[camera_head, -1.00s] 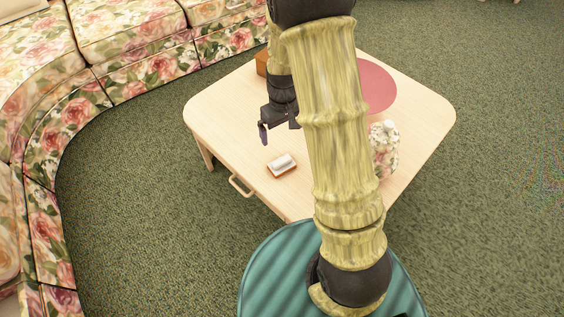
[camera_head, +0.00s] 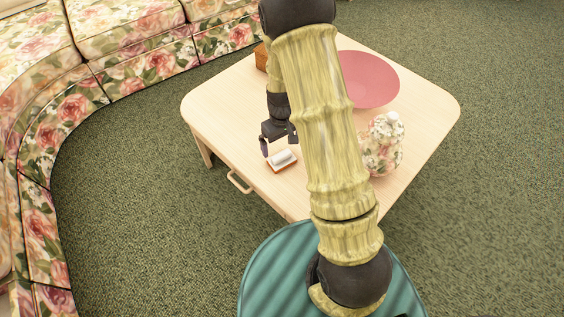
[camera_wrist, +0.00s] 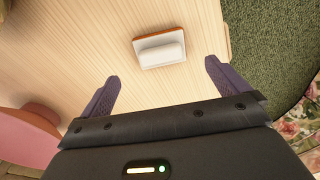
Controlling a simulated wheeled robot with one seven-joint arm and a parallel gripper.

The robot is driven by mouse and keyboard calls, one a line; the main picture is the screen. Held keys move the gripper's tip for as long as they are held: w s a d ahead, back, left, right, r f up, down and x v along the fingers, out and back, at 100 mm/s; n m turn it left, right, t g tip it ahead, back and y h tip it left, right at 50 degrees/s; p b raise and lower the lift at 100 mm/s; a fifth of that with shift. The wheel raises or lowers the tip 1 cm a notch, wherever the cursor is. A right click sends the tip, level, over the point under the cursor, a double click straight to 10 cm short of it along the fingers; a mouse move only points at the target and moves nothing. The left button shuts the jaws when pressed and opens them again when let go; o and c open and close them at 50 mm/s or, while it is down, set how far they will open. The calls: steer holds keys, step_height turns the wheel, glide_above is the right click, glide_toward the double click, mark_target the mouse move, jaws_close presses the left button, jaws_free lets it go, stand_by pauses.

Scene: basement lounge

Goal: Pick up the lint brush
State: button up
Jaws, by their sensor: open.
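The lint brush (camera_head: 283,159) appears as a small block with a white top and an orange-brown edge, lying on the light wooden table (camera_head: 215,108). It also shows in the wrist view (camera_wrist: 160,48), lying just beyond the fingertips and roughly centred between them. My gripper (camera_head: 280,145) is open and empty, close to the brush and apparently above the table. In the wrist view its two purple fingers (camera_wrist: 161,71) are spread wide with bare tabletop between them. The exact height of the fingers over the brush cannot be told.
A pink round dish (camera_head: 370,80) and a floral lidded jar (camera_head: 383,145) stand on the table's right side. A brown wooden box (camera_head: 261,58) is at the back, partly hidden by my arm. A floral sofa (camera_head: 125,65) curves along the left. Tabletop left of the brush is clear.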

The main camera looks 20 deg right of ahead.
mark_target(282, 155)
steer(key=shift+f+b, duration=0.3)
steer(key=shift+f, duration=1.05)
step_height(282, 155, down, 5)
steer(key=b, duration=0.3)
steer(key=shift+f, duration=0.15)
steer(key=c, duration=0.9)
step_height(282, 155, up, 10)
steer(key=p, duration=0.4)
